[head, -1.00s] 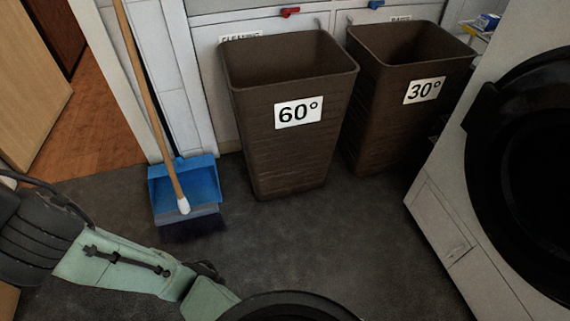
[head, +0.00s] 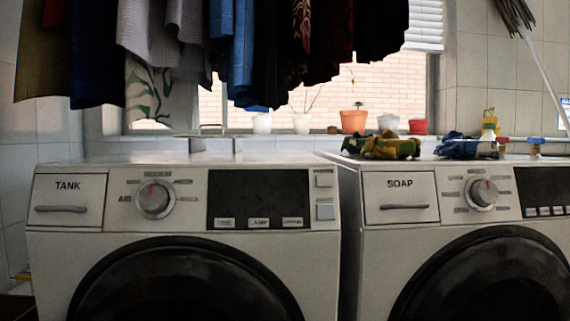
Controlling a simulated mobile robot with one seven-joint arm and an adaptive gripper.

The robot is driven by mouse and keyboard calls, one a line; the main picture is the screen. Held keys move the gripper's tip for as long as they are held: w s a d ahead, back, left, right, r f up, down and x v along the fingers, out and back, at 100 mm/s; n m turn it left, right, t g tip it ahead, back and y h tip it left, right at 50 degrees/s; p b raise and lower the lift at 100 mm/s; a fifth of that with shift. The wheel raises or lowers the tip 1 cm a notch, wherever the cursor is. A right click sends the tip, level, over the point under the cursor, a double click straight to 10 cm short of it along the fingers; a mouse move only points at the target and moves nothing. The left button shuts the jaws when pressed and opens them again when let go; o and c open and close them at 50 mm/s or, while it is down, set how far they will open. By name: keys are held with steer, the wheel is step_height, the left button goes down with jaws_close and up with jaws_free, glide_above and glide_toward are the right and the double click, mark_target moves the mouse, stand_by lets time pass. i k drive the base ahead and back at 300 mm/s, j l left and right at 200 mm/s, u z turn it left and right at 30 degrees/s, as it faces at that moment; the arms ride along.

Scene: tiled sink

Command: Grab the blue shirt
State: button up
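Several blue pieces of cloth show, and I cannot tell which is the shirt. A crumpled blue cloth (head: 463,147) lies on top of the right washing machine (head: 349,215). A blue garment (head: 242,45) hangs in the row of clothes at the top, and a dark navy garment (head: 97,60) hangs farther left. The upper ends of the hanging clothes are cut off by the frame. My gripper is not in view.
The left washing machine (head: 120,222) has a bare top. A crumpled green and yellow cloth (head: 390,146) lies on the right machine, with a bottle (head: 489,126) behind the blue cloth. Flower pots (head: 354,121) stand on the windowsill. A pole (head: 545,70) leans at right.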

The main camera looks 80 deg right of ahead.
mark_target(455, 145)
steer(key=z, duration=3.2)
